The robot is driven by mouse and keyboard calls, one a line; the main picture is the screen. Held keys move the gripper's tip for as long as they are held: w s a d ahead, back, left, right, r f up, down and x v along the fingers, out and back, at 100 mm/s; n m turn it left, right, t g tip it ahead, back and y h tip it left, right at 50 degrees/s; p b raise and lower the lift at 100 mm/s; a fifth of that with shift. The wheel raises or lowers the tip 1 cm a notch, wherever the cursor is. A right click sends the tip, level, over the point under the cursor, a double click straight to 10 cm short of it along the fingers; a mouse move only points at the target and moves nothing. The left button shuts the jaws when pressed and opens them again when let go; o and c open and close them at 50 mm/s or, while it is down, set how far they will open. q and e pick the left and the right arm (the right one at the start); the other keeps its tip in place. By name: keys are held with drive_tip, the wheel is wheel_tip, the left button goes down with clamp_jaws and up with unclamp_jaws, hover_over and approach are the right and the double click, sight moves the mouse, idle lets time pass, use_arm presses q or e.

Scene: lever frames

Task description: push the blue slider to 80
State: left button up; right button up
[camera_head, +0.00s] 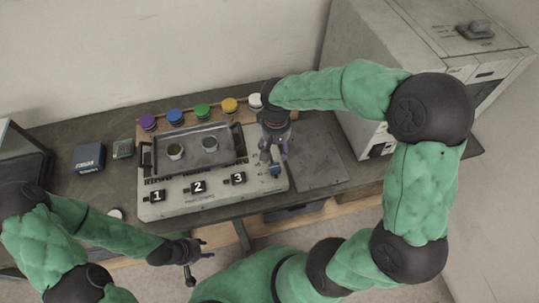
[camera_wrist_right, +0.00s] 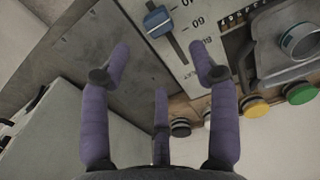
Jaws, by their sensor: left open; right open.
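The blue slider (camera_head: 275,171) sits on the light panel's right side, near its front edge. In the right wrist view the slider (camera_wrist_right: 158,22) is at the top, on a dark slot with printed numbers beside it; the number it stands at is not clear. My right gripper (camera_head: 272,152) is open above the panel, just behind the slider in the head view. In its wrist view its open fingers (camera_wrist_right: 160,62) are apart from the slider, with nothing between them. My left gripper (camera_head: 202,248) is open and empty, in front of the table's edge.
A grey tray (camera_head: 160,161) with two round cups is on the panel. Number blocks 1, 2 and 3 (camera_head: 198,187) line its front. Several coloured knobs (camera_head: 202,110) stand behind. A grey plate (camera_head: 318,160) lies right of the panel, before a large cabinet (camera_head: 350,90).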

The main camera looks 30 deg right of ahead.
sight(275, 166)
wheel_tip(275, 166, down, 10)
drive_tip(key=shift+s+f+b, duration=0.15)
drive_tip(key=shift+f+b, duration=0.1)
drive_tip(key=shift+b, duration=0.95)
clamp_jaws()
